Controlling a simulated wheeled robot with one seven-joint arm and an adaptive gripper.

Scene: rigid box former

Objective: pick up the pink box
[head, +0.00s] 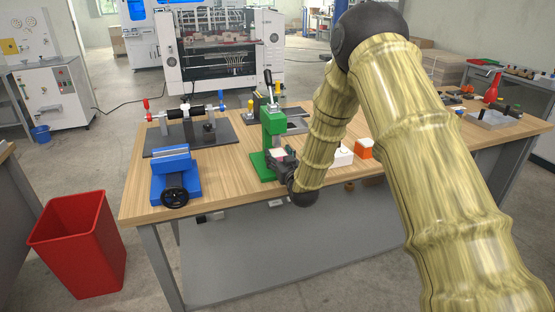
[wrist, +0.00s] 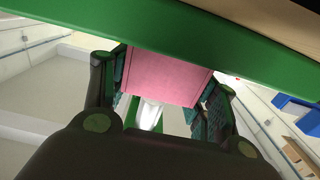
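The pink box (wrist: 167,76) shows in the wrist view between the two fingers of my gripper (wrist: 165,88), one finger along each side. The finger pads lie close against its edges, but I cannot tell whether both press on it. In the head view my gripper (head: 281,157) is at the front of a green press (head: 272,128). The pale pink face of the box (head: 277,153) shows there, small, partly hidden by the gripper. In the wrist view the box meets the press's green part (wrist: 130,18).
A blue vise (head: 174,174) stands left of the press, with a dark-based fixture (head: 185,145) behind it. A white block (head: 343,156) and an orange block (head: 364,148) are to the right, beyond my arm. A red bin (head: 78,243) stands on the floor at left.

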